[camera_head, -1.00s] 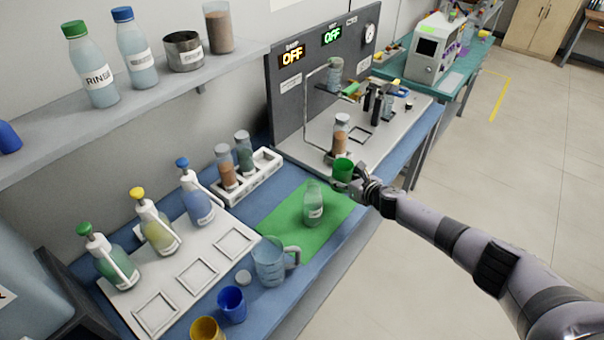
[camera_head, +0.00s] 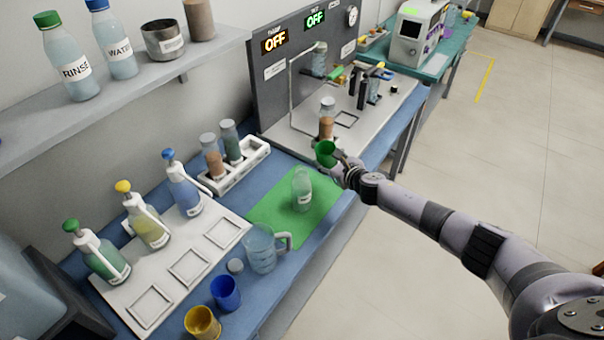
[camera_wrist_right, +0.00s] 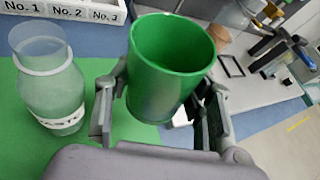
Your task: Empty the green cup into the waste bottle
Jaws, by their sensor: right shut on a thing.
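The green cup (camera_head: 325,153) is held in my right gripper (camera_head: 340,163), above the far right edge of the green mat (camera_head: 268,222). In the right wrist view the cup (camera_wrist_right: 168,65) sits between the two fingers of the right gripper (camera_wrist_right: 160,112), its open mouth showing; its bottom is hidden. The cup is tilted in the head view. The waste bottle (camera_head: 302,190), clear and open-topped, stands upright on the mat, left of and below the cup. It also shows in the right wrist view (camera_wrist_right: 50,90), left of the cup and apart from it. My left gripper is not in view.
A clear jug (camera_head: 261,250) stands near the mat's front left. A blue cup (camera_head: 226,292) and a yellow cup (camera_head: 202,322) are nearer. A white rack (camera_head: 240,172) with two vials is behind the mat. A vial (camera_head: 327,118) stands on the machine behind the green cup.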

